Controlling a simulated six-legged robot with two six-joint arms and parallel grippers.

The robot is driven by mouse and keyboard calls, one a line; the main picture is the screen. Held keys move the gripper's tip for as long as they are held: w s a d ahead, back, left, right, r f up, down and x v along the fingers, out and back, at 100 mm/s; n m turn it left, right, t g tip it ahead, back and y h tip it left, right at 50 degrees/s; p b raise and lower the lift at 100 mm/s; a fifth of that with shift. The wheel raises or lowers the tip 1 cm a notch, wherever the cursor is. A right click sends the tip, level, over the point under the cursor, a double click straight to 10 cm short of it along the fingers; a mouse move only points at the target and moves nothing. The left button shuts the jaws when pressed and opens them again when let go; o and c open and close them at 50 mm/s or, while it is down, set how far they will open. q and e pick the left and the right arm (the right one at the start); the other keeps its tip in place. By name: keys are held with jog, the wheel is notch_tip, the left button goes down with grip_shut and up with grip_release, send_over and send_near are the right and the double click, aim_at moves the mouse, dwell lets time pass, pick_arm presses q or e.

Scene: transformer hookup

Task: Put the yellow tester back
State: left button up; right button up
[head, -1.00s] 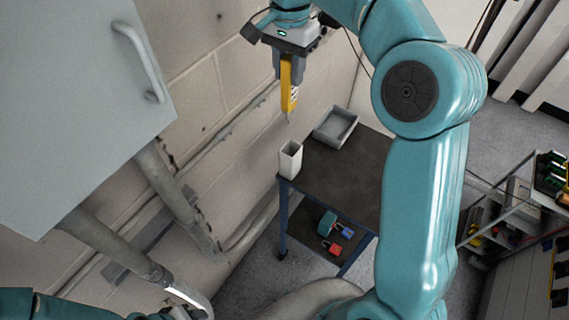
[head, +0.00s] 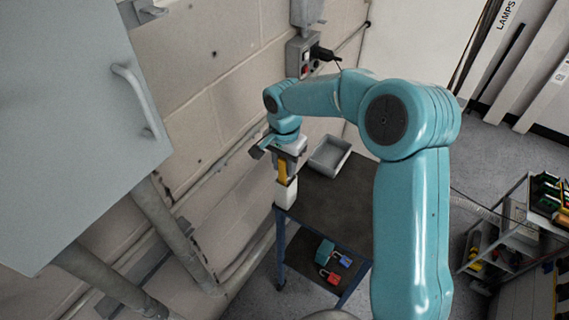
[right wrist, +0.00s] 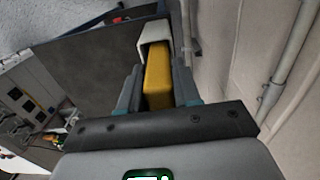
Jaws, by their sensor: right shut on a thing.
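The yellow tester (head: 283,170) is held upright in my right gripper (head: 284,162). Its lower end is down in the white open-topped holder (head: 286,193) at the left corner of the dark table. In the right wrist view the tester (right wrist: 158,78) sits between the two fingers of the right gripper (right wrist: 158,92), which are closed on it. Its far end goes into the mouth of the white holder (right wrist: 154,32). Whether it touches the holder's bottom is hidden. My left gripper does not show.
A grey tray (head: 329,155) stands behind the holder on the dark table (head: 325,200). Red and blue padlocks (head: 334,277) lie on its lower shelf. A grey cabinet (head: 75,120) is at left, and a wall box (head: 302,58) is above. A shelf cart (head: 505,225) stands at right.

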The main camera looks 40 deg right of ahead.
jog(key=shift+d+f, duration=0.1)
jog(key=shift+f, duration=0.25)
jog(key=shift+s+f, duration=0.15)
jog(key=o, duration=1)
jog(key=shift+o, duration=0.3)
jog(key=shift+s+d, duration=0.1)
jog(key=shift+s, duration=0.05)
jog(key=r, duration=0.8)
jog(key=r+b, duration=0.1)
jog(key=r, duration=0.3)
jog(key=shift+w, duration=0.25)
jog(key=shift+s+r, duration=0.2)
jog(key=shift+r, duration=0.05)
jog(key=shift+w, duration=0.1)
